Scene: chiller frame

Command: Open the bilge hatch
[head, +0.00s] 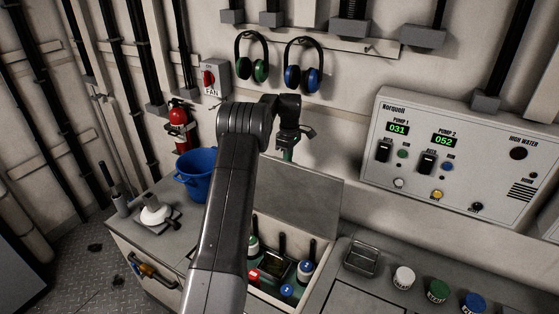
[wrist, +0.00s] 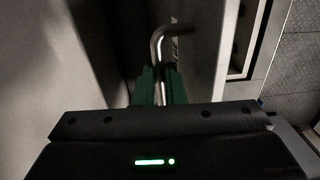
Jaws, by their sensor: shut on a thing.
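The bilge hatch appears to be the grey lid (head: 315,195), standing raised at the back of an open compartment (head: 318,270) in the counter. My gripper (head: 288,155) is at the lid's upper edge, at its left part. In the wrist view, the green fingertips of my gripper (wrist: 160,88) are shut on a bent metal handle (wrist: 162,45). The handle rises between the fingers and bends right toward a pale panel. In the head view, the handle is hidden behind my gripper. My arm covers the left part of the compartment.
The open compartment holds several bottles and tools. A blue bucket (head: 196,175) stands on the counter left of my arm. A metal tray (head: 361,257) and several capped jars are at right. A control panel (head: 460,155) and ear defenders (head: 303,68) are on the wall.

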